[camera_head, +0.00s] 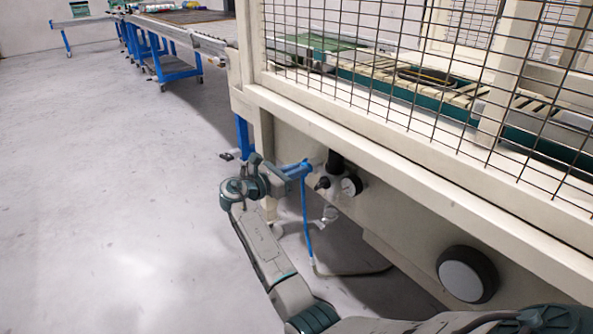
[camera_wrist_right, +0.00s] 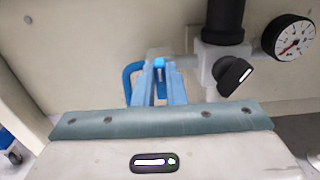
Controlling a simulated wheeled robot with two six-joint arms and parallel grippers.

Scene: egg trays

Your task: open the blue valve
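The blue valve (camera_wrist_right: 160,64) shows as a small bright blue piece on a pipe fitting on the beige machine panel, in the right wrist view. My right gripper (camera_wrist_right: 161,82) reaches up to it, and its two blue-grey fingers sit close together with the blue piece between their tips. They appear shut on it, and the fingers hide much of the valve. In the head view my right gripper (camera_head: 297,169) is at the panel, and the valve cannot be told apart from the blue fingers. My left gripper is not in view.
A black knob (camera_wrist_right: 234,75) and a pressure gauge (camera_wrist_right: 288,38) sit just right of the valve. A blue hose (camera_head: 308,225) hangs below the gripper. A mesh guard (camera_head: 430,70) stands above the panel. The floor (camera_head: 100,190) at left is clear.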

